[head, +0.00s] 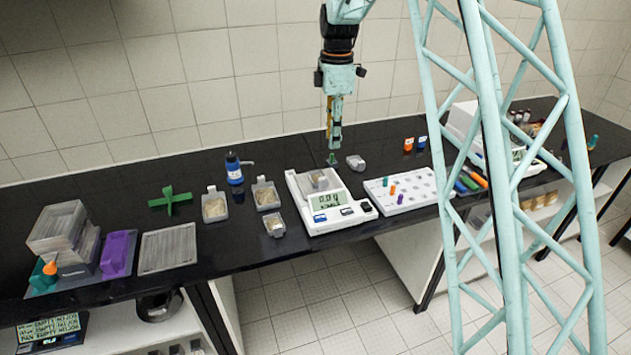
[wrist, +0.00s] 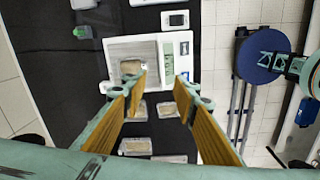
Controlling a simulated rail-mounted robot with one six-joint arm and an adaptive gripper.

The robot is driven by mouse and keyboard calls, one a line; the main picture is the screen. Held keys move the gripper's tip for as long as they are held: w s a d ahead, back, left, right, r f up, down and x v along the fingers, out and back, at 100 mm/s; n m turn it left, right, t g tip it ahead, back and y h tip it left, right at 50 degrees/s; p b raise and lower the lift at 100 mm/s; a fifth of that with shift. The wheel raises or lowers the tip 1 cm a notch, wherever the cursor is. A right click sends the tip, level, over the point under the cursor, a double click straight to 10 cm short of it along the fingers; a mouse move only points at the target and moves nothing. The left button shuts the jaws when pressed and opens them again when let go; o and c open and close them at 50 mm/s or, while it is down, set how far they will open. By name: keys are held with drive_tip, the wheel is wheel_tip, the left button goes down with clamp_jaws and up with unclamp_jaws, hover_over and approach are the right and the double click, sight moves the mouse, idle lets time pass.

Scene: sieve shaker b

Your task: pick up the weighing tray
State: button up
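A small grey tray with tan contents (head: 318,181) sits on the pan of the white balance (head: 325,224); I take it to be the weighing tray. In the wrist view the tray (wrist: 130,67) is on the balance pan, partly behind the left finger. My gripper (head: 334,150) points down above and behind the balance. In the wrist view my gripper (wrist: 158,82) is open, with two fingers apart and nothing between them. The fingers are apart from the tray, and the left one overlaps its lower edge in the picture.
Similar trays with tan contents (head: 215,207), (head: 266,197), (head: 274,226) stand left of the balance. A white rack (head: 410,190) stands to the right, and a grey container (head: 356,162) behind.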

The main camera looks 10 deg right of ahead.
sight(322, 179)
drive_tip(key=w+a+f+n+p, duration=0.1)
drive_tip(key=w+a+f+n, duration=0.1)
drive_tip(key=w+f, duration=0.3)
wheel_tip(322, 179, down, 2)
drive_tip(key=shift+w+a+f+n, duration=0.1)
drive_tip(key=shift+w+a+n, duration=0.1)
drive_tip(key=shift+a+n, duration=0.1)
drive_tip(key=shift+f+p, duration=0.3)
drive_tip(key=shift+f, duration=3.95)
drive_tip(key=shift+d+f+p, duration=0.2)
drive_tip(key=shift+f+p, duration=0.15)
drive_tip(key=shift+f, duration=2.25)
drive_tip(key=shift+c, duration=0.2)
drive_tip(key=c, duration=0.8)
